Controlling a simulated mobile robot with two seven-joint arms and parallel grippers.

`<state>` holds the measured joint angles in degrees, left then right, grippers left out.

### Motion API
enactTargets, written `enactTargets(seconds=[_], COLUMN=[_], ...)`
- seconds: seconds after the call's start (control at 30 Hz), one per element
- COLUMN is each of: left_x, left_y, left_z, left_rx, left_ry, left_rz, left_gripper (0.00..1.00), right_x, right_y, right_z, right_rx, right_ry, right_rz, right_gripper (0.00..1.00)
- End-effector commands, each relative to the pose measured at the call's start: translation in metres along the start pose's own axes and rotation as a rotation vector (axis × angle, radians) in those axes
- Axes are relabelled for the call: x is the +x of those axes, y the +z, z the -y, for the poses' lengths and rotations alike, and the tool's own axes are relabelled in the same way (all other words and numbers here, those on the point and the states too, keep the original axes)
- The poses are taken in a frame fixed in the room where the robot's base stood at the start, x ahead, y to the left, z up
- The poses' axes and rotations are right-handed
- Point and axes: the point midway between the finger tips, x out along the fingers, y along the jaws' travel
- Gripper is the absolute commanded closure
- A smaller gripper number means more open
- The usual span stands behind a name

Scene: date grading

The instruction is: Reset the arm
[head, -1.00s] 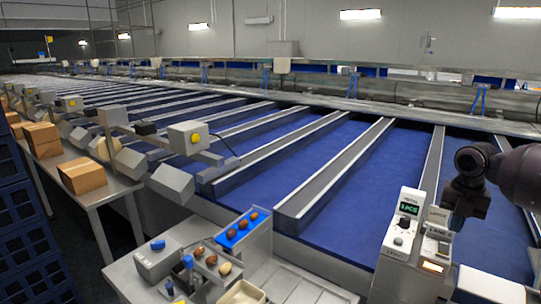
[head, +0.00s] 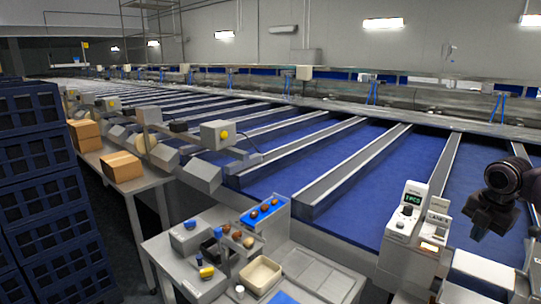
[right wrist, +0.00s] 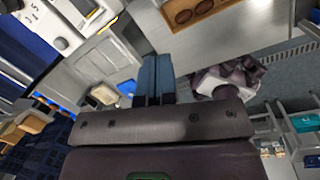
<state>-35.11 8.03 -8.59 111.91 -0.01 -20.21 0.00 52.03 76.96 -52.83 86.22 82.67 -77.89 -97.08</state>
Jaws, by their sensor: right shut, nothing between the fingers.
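My right arm comes in at the right edge of the head view. Its dark gripper (head: 479,228) hangs above the right end of the work area, to the right of the white counter unit (head: 400,226), apart from it. In the right wrist view its two blue-grey fingers (right wrist: 152,75) lie together, shut with nothing between them. My left arm and gripper are not in view.
Below are a blue tray (head: 250,217) with several dates, a cream bin (head: 271,276) and a grey bench. A white box (head: 484,270) stands beneath the right gripper. Blue crates (head: 40,150) are stacked at left. Blue conveyor lanes (head: 350,172) stretch behind.

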Motion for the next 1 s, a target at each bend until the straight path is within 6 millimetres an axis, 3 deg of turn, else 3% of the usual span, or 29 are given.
enactTargets(seconds=[0.13, 0.27, 0.37, 0.57, 0.77, 1.0], left_x=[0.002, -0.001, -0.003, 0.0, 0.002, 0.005], left_y=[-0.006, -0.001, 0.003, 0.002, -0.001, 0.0], left_z=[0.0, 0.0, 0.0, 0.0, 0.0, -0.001], left_rx=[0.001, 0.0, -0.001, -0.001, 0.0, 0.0], left_ry=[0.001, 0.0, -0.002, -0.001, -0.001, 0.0], left_rz=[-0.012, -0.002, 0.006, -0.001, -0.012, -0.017], left_gripper=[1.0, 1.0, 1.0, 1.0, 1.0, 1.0], right_x=[-0.013, -0.021, -0.013, 0.025, 0.064, 0.103], right_y=[0.01, -0.003, -0.025, -0.101, -0.172, -0.232], right_z=[-0.03, -0.073, -0.102, -0.14, -0.141, -0.107], right_rx=[0.19, 0.329, 0.425, 0.617, 0.807, 1.028], right_ry=[0.158, 0.358, 0.51, 0.785, 0.955, 1.057], right_rz=[0.118, 0.158, 0.131, -0.071, -0.335, -0.581], right_gripper=[1.0, 1.0, 1.0, 1.0, 1.0, 1.0])
